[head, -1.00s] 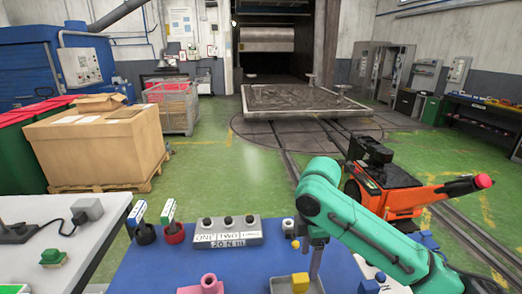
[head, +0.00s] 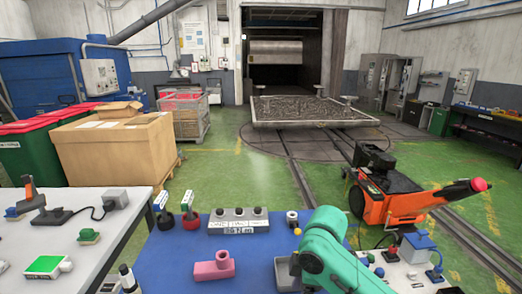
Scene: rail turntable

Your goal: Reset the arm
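My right arm (head: 335,252) is the teal arm at the bottom, right of centre, over the near edge of the blue table top. Its gripper does not show, so what it may hold is hidden. My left arm and gripper are not in view. A grey open box (head: 284,272) stands just left of the teal arm and is partly covered by it. A pink block with a round peg (head: 212,269) lies on the blue top (head: 178,256).
A grey block with black knobs (head: 238,219) and labelled red and black holders (head: 191,219) stand along the blue top's far edge. A white table (head: 80,203) with small fixtures is at left. An orange machine (head: 388,203) stands beyond, on the right. Green floor lies open behind.

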